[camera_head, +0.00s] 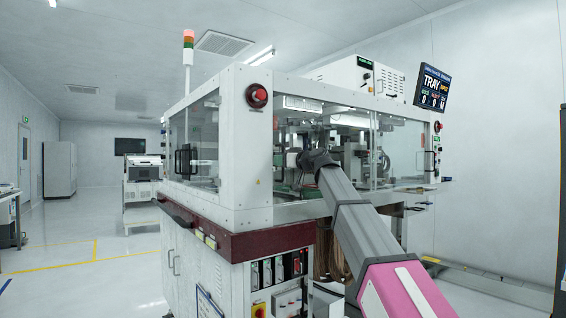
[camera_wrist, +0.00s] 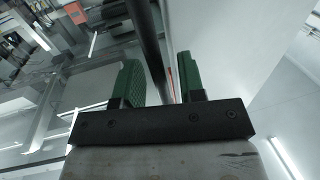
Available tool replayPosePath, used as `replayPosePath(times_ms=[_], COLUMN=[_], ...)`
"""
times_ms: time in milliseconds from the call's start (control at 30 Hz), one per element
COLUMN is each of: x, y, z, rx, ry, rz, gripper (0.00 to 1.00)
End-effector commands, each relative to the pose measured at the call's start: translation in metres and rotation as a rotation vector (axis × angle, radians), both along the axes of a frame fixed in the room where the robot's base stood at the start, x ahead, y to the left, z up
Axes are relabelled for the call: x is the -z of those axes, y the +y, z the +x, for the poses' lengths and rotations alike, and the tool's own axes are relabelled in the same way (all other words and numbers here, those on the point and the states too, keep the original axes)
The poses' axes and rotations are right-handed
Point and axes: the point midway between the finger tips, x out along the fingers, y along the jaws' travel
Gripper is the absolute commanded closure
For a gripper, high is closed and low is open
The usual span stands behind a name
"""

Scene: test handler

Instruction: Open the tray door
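The test handler is a white machine with glazed doors. Its front glass door (camera_head: 346,122) stands behind my arm in the head view and appears closed. In the wrist view, my gripper (camera_wrist: 157,68) has two green-padded fingers standing apart. A long dark upright bar (camera_wrist: 149,35), seemingly a door handle, runs between the fingers, with gaps visible on both sides. I cannot tell how deep it sits between them. A glass panel (camera_wrist: 85,85) lies on the left of that view. In the head view my gripper is hidden by my arm.
A side door with a black handle (camera_head: 183,160) is on the machine's left face. A red emergency button (camera_head: 257,95) sits on the corner post. A dark red ledge (camera_head: 262,243) juts out below. A monitor (camera_head: 433,88) stands at upper right. The floor at left is open.

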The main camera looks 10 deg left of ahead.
Motion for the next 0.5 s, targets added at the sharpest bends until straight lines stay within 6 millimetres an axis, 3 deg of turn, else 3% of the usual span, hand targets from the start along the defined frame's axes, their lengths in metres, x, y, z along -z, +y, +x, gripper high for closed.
replayPosePath(times_ms=[100,233,500], x=[0.0000,0.0000,-0.0002], y=[-0.0003,-0.0003,-0.0029], z=[-0.0003,-0.0004,0.0029], rx=[0.000,0.000,0.001], ry=[0.000,0.000,0.000], rz=[0.000,0.000,0.000], gripper=[0.64,1.00,1.00])
